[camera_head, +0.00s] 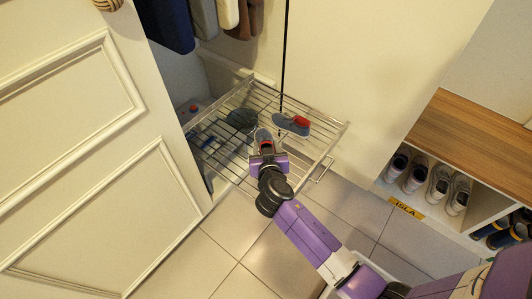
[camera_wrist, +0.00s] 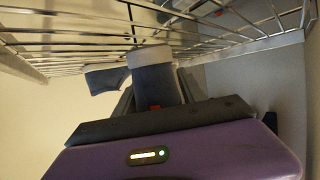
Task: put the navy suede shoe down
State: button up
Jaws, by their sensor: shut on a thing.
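My gripper (camera_head: 265,148) is over the wire rack (camera_head: 346,124), shut on a blue-grey shoe, the navy suede shoe (camera_head: 263,135). The gripper hides part of this shoe. In the wrist view the held shoe (camera_wrist: 158,82) is dark with a pale end, between the fingers and close to the rack's wires. Whether it touches the wires I cannot tell. A dark piece (camera_wrist: 105,80) shows left of the held shoe in the wrist view.
A dark rounded item (camera_head: 241,119) sits on the rack to the left. A cream door (camera_head: 90,160) stands open at left. Clothes (camera_head: 203,15) hang above. A wooden-topped cubby (camera_head: 470,125) with several shoes is at right. The tiled floor in front is clear.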

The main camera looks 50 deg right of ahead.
jog(key=shift+f, duration=1.25)
jog(key=shift+b, duration=0.3)
jog(key=shift+f, duration=0.15)
jog(key=o, duration=1.5)
jog(key=shift+c, duration=0.2)
